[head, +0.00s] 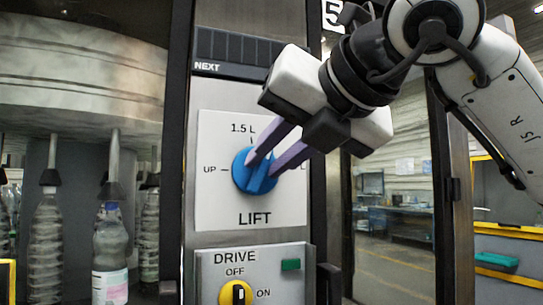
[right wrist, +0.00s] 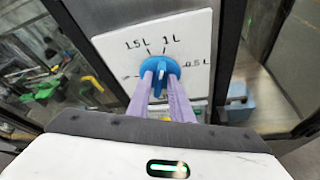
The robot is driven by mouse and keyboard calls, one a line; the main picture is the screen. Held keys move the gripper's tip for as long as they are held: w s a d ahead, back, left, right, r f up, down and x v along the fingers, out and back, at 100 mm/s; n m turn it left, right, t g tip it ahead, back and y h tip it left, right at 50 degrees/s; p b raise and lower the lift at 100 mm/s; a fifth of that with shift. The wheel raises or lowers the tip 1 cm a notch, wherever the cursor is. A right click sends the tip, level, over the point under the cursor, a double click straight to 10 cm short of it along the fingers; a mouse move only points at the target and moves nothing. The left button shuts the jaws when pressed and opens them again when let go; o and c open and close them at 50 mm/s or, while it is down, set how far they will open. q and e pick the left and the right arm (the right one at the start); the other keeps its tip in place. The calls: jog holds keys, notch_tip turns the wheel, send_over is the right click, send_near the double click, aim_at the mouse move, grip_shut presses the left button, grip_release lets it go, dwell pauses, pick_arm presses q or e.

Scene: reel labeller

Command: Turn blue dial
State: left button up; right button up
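The blue dial (head: 255,172) sits on a white plate (head: 216,140) marked LIFT, with UP at left and 1.5 L above. In the right wrist view the dial (right wrist: 158,68) also shows 1 L and 0.5 L marks, and its raised grip stands roughly upright, pointing near the 1.5 L and 1 L marks. My right gripper (head: 262,165) is at the dial, its two purple fingers on either side of the raised grip. Small gaps seem to show between fingers and grip in the wrist view (right wrist: 160,76); contact is unclear. My left gripper is not in view.
Below is a DRIVE panel with a yellow and black knob (head: 239,293) and a green button (head: 291,265). Bottles (head: 110,250) hang in a machine at the left. A dark post (head: 330,215) stands right of the panel, with an open workshop beyond.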

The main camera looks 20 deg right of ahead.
grip_shut()
